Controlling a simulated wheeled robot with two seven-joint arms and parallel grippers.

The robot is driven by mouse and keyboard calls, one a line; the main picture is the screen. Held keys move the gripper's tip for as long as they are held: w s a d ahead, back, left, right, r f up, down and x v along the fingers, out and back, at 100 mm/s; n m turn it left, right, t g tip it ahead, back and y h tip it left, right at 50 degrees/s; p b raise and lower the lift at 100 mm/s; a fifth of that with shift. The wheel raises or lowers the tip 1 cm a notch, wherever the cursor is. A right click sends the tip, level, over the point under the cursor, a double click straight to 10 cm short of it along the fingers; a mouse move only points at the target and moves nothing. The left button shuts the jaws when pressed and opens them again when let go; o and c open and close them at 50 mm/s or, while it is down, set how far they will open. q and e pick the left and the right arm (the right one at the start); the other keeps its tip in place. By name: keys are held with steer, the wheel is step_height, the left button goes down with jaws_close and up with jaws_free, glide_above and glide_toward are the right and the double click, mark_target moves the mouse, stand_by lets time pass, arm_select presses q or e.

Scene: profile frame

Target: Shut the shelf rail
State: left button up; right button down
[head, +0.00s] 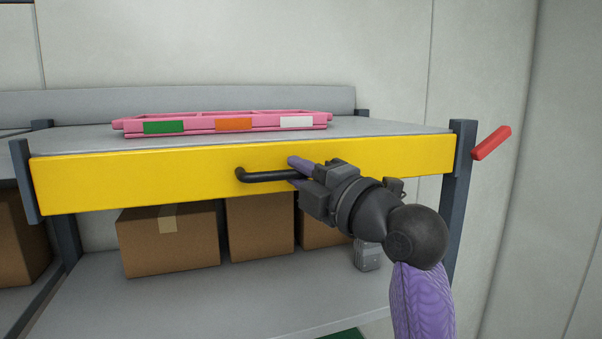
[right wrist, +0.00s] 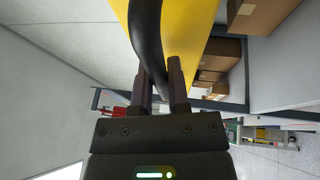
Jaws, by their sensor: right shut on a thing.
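The shelf rail (head: 110,182) is a yellow board across the front of the upper shelf, between two dark posts in the head view. It stands upright and spans both posts. A black bar handle (head: 250,176) sits on its face. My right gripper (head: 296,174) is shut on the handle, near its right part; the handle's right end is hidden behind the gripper. In the right wrist view, the two fingers (right wrist: 161,85) stand on either side of the black handle (right wrist: 146,30), with the yellow rail (right wrist: 190,25) behind. My left gripper is not in view.
A pink tray (head: 220,128) with green, orange and white labels lies on the upper shelf (head: 400,127). Cardboard boxes (head: 170,245) stand on the lower shelf (head: 240,295). A red lever-like piece (head: 492,143) sticks out by the right post (head: 458,190).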

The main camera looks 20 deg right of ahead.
stand_by(0.5)
step_height(320, 180, up, 8)
steer(key=p, duration=0.5)
steer(key=shift+f+p, duration=0.15)
steer(key=shift+p, duration=0.25)
steer(key=shift+f, duration=0.15)
steer(key=c, duration=0.6)
jaws_free()
steer(key=shift+f, duration=0.1)
steer(key=b+v, duration=0.5)
steer(key=v, duration=0.5)
